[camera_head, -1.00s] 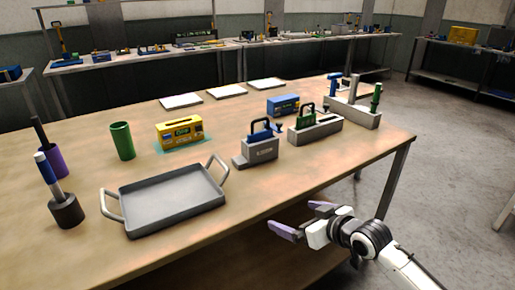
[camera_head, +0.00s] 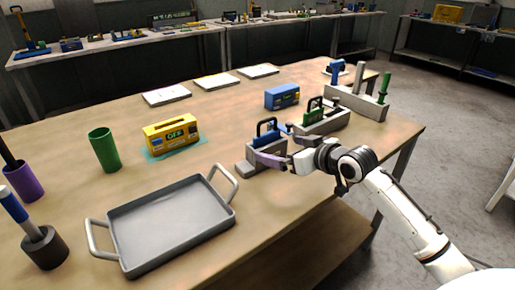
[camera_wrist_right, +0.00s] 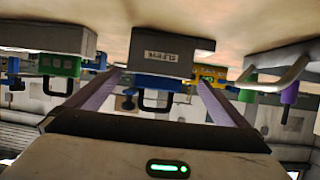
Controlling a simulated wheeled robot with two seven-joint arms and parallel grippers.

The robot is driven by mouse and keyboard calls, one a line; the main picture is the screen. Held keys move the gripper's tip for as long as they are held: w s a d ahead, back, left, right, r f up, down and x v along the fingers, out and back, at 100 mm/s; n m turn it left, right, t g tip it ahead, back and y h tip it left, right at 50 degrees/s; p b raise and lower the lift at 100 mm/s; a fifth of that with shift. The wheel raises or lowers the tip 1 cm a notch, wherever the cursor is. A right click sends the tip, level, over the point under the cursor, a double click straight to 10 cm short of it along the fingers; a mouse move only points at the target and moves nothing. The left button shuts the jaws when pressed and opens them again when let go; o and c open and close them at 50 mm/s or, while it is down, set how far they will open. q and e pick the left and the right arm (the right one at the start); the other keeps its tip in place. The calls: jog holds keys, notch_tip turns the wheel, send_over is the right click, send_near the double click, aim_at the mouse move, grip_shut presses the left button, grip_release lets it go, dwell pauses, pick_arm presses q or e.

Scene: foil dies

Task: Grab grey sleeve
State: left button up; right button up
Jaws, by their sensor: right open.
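No thing is clearly marked as the grey sleeve. A plain grey upright piece (camera_head: 359,77) stands in the grey rack (camera_head: 365,107) at the far right of the table, between a blue piece (camera_head: 336,69) and a green one (camera_head: 384,85). In the right wrist view this block (camera_wrist_right: 190,60) appears upside down beyond and between my open fingers (camera_wrist_right: 159,80). My left gripper is not in view.
A second grey block (camera_head: 325,125) with a green handled piece stands behind my right gripper. A grey tray (camera_head: 170,222), green cup (camera_head: 104,150), yellow box (camera_head: 170,131) and blue box (camera_head: 282,97) are on the table. The tabletop between tray and blocks is clear.

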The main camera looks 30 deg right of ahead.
aim_at(272, 144)
jog(key=shift+x, duration=4.35)
jog(key=shift+r, duration=0.1)
jog(key=c, duration=0.6)
jog(key=shift+w+r, duration=0.1)
jog(key=shift+r, duration=0.1)
jog(key=c, duration=0.3)
